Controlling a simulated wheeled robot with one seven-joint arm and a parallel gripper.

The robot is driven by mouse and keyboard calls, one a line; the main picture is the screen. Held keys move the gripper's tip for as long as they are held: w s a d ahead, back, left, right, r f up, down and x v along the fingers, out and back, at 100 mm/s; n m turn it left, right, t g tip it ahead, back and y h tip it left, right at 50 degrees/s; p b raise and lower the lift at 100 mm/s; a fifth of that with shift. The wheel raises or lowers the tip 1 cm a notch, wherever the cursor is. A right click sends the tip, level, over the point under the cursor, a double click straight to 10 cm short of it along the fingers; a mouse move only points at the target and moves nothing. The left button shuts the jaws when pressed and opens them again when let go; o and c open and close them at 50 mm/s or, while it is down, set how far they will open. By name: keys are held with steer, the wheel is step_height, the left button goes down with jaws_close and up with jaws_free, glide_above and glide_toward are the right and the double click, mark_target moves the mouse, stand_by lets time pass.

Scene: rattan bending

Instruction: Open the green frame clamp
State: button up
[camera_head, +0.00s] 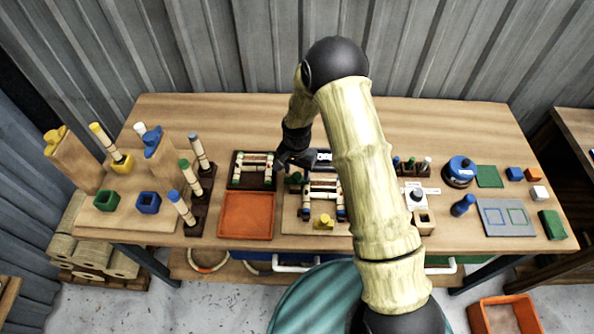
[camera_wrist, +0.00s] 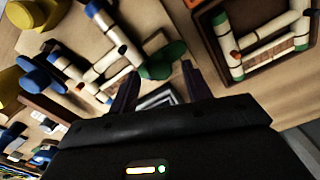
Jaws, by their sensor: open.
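A small frame of pale rods (camera_head: 322,186) lies on a wooden board (camera_head: 290,222) in the middle of the table. A green clamp (camera_head: 296,177) sits at its far left corner, and the wrist view shows green clamp parts (camera_wrist: 168,52) just ahead of my fingertips. My gripper (camera_head: 297,161) is open and tilted down over that corner; the wrist view shows its two dark fingers (camera_wrist: 160,74) apart with the green part near the gap. I cannot tell whether they touch it. Blue clamps (camera_head: 341,213) sit at the frame's near corners. My arm hides part of the right side.
A tray with another rod frame (camera_head: 236,156) stands left, above an orange tray (camera_head: 246,216). A yellow part (camera_head: 323,222) lies on the near side of the board. Upright rods in dark stands (camera_head: 198,185) are farther left. The table's far strip is clear.

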steer(key=shift+f, duration=1)
steer(key=shift+c, duration=0.2)
steer(key=c, duration=1)
steer(key=shift+o, duration=0.2)
